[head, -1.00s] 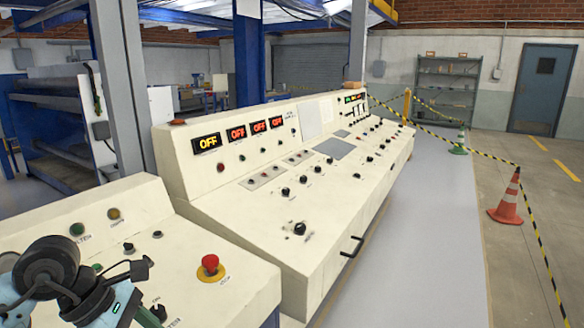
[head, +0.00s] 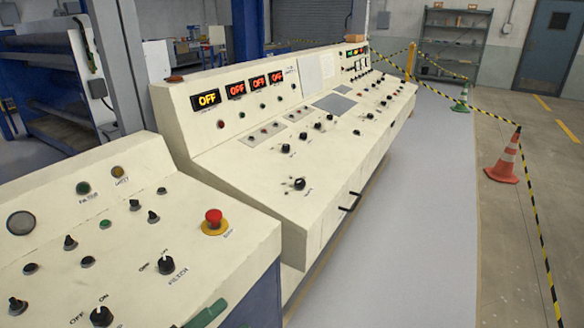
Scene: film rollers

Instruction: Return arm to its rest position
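Neither of my grippers shows clearly in the head view, and my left arm is out of the picture. A small green piece (head: 206,314) pokes in at the bottom edge over the near panel; I cannot tell what it belongs to. The near cream control panel (head: 60,185) carries a red stop button (head: 213,217) on a yellow ring. It also carries a black filter knob (head: 166,264), another black on/off knob (head: 101,316) and several smaller knobs and lamps.
A longer cream console (head: 250,185) stands behind, with several lit "OFF" displays (head: 207,99) and a black handle (head: 350,201) on its front. Grey floor (head: 410,220) is clear to its right. An orange cone (head: 503,163) and striped tape (head: 530,210) bound the right side.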

